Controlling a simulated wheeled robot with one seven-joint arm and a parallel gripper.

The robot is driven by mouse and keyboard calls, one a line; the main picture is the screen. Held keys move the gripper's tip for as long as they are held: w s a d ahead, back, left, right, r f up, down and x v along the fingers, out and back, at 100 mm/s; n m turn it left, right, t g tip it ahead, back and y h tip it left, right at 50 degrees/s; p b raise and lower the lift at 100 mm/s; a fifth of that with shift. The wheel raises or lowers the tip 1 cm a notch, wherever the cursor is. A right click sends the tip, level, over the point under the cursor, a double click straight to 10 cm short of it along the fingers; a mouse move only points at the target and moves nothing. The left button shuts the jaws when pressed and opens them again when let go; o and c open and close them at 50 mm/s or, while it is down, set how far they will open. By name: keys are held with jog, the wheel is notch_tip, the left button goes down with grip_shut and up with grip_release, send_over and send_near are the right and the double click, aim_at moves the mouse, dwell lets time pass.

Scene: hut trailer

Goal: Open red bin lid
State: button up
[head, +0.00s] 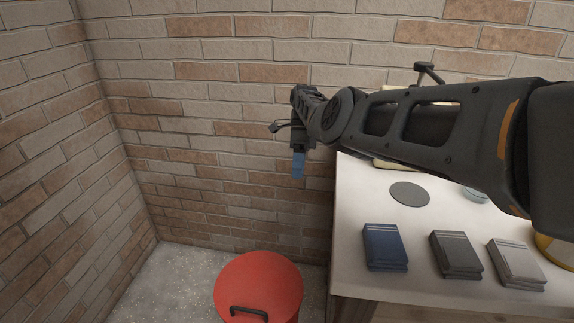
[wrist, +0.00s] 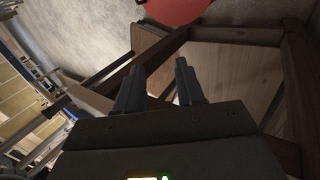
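The red bin (head: 258,280) stands on the floor at the bottom of the head view, left of the white table. Its round red lid (head: 262,272) lies flat on top, looking shut, with a black bar handle (head: 249,311) on the near side. The bin's lower part is cut off by the picture edge. My gripper (head: 298,165) hangs in the air above and behind the bin, apart from it. In the wrist view my gripper's two fingers (wrist: 160,66) are spread with nothing between them. Part of the red lid (wrist: 178,9) shows at the top there, beyond the fingertips.
The white table (head: 358,205) stands right of the bin, bearing a blue book stack (head: 385,246), a dark grey stack (head: 456,254), a light grey stack (head: 516,264) and a grey disc (head: 410,194). My arm stretches over it. Brick walls (head: 215,150) close off the back and left.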

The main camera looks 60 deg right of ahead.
jog(key=shift+s+d+r+p, duration=0.45)
jog(key=shift+s+d+r, duration=0.05)
jog(key=shift+s, duration=0.2)
